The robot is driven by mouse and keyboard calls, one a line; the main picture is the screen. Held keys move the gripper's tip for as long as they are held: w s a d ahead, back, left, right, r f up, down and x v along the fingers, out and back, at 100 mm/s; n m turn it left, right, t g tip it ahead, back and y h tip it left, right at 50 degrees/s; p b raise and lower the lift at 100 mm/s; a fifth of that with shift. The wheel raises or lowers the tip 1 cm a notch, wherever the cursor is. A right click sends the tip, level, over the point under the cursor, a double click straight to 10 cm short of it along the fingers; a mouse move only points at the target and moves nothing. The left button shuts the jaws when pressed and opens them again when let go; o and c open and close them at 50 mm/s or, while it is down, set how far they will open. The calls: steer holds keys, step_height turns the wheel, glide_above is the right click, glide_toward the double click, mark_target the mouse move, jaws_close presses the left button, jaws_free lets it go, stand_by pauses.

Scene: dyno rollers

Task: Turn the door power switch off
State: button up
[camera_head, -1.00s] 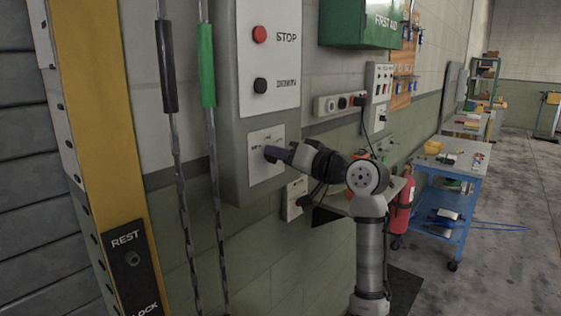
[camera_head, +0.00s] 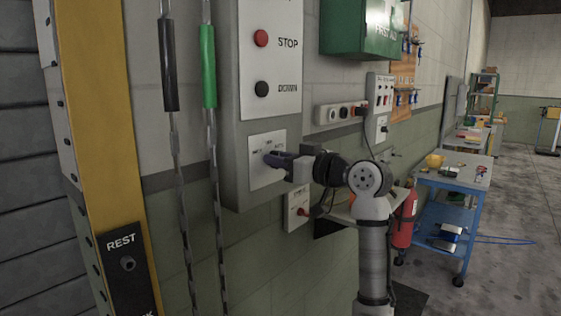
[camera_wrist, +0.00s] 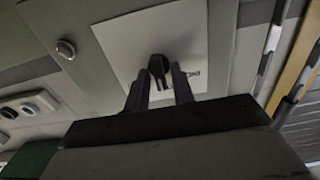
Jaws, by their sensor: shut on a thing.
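The door power switch is a dark rotary knob (camera_wrist: 158,66) on a pale plate (camera_wrist: 125,40). In the head view that plate (camera_head: 258,172) sits low on the grey control box (camera_head: 236,130), below the red STOP and black DOWN buttons. My gripper (camera_head: 272,160) reaches the plate from the right and covers the knob there. In the wrist view my gripper (camera_wrist: 160,82) has its two fingers on either side of the knob, shut on it. The plate's lettering is partly hidden and too small to read fully.
A black-handled chain (camera_head: 168,65) and a green-handled chain (camera_head: 208,65) hang left of the box. A small switch box (camera_head: 297,207) with a red part is on the wall below my wrist. A fire extinguisher (camera_head: 404,220) and blue cart (camera_head: 455,215) stand at right.

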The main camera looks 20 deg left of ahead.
stand_by(0.3)
steer(key=o, duration=0.7)
steer(key=b+v, duration=0.3)
steer(key=v, duration=1.1)
steer(key=shift+r, duration=0.1)
steer(key=shift+a, duration=0.1)
